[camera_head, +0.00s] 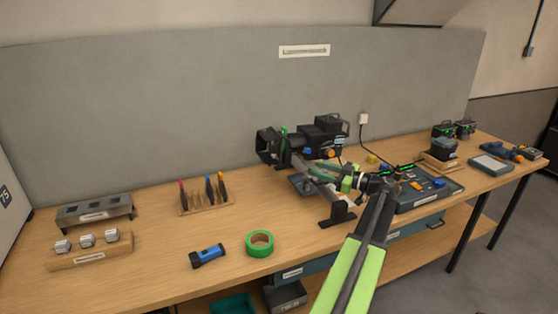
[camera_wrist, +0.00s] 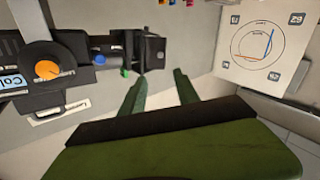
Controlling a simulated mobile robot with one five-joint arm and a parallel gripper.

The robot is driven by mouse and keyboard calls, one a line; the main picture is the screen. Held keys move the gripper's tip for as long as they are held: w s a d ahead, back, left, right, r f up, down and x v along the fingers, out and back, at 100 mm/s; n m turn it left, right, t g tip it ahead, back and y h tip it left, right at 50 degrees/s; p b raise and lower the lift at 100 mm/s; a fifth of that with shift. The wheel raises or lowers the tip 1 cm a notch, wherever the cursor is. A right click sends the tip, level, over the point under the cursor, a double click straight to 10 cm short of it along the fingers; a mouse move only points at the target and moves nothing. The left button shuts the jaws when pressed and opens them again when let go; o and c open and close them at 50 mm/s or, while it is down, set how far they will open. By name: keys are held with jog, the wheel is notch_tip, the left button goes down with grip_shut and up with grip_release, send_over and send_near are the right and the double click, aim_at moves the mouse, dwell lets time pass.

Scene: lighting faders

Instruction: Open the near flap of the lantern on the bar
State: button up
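The black lantern (camera_head: 330,130) is mounted above the middle of the bench, with its dark flap frame (camera_head: 266,146) at its left end. A green tab (camera_head: 284,131) shows at that end. In the wrist view the lantern (camera_wrist: 60,75) lies at the left, with an orange knob, and its dark flap end (camera_wrist: 148,52) is just beyond my fingers. My gripper (camera_head: 318,171) is below and in front of the lantern. In the wrist view its two green fingers (camera_wrist: 157,88) stand apart with nothing between them. I cannot tell how far the near flap is turned.
A control desk (camera_head: 430,194) sits to the right of my arm. Green tape (camera_head: 260,243), a blue torch (camera_head: 207,255) and a tool rack (camera_head: 206,198) are on the left of the bench (camera_head: 150,270). A white marked panel (camera_wrist: 262,50) shows at right in the wrist view.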

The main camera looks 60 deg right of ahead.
jog(key=w, duration=1.6)
jog(key=shift+w, duration=0.35)
